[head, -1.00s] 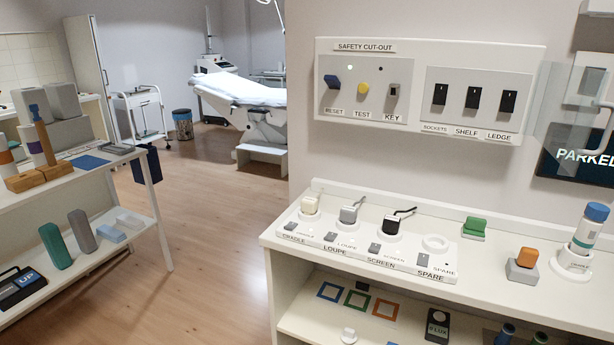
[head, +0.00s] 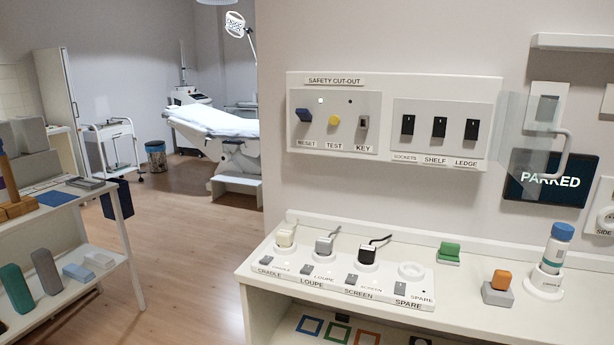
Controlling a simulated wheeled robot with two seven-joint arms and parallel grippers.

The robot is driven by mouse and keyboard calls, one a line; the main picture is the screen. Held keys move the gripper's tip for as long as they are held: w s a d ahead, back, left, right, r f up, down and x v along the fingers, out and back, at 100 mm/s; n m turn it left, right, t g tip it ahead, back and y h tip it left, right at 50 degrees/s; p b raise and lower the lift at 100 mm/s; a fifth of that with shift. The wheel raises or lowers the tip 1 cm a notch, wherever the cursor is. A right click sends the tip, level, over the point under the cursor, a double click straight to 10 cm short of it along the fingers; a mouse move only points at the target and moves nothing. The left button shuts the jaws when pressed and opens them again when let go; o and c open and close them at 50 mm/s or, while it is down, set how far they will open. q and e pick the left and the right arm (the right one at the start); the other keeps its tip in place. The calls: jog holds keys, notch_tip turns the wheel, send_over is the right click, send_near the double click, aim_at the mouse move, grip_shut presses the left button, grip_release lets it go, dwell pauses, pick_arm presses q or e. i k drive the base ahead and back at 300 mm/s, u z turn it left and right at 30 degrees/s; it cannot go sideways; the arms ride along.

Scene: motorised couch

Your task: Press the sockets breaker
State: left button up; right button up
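The sockets breaker (head: 407,125) is a black rocker switch, the leftmost of three on the right grey plate of the white safety cut-out panel (head: 391,82). The label "SOCKETS" sits under it. The shelf breaker (head: 439,127) and ledge breaker (head: 471,130) are to its right. A clear cover (head: 528,124) with a handle stands swung out at the panel's right, leaving the breakers uncovered. Neither gripper is in view.
Below the panel, a white counter (head: 330,219) holds a socket strip (head: 335,270) with several plugs, a green block (head: 449,252), an orange-topped block (head: 499,284) and a blue-capped bottle (head: 555,250). A screen (head: 545,180) reads "PARKED". Open floor (head: 190,250) lies left of the counter.

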aim_at(408, 120)
jog(key=z, duration=2.35)
jog(key=i, duration=1.4)
jog(key=u, duration=2)
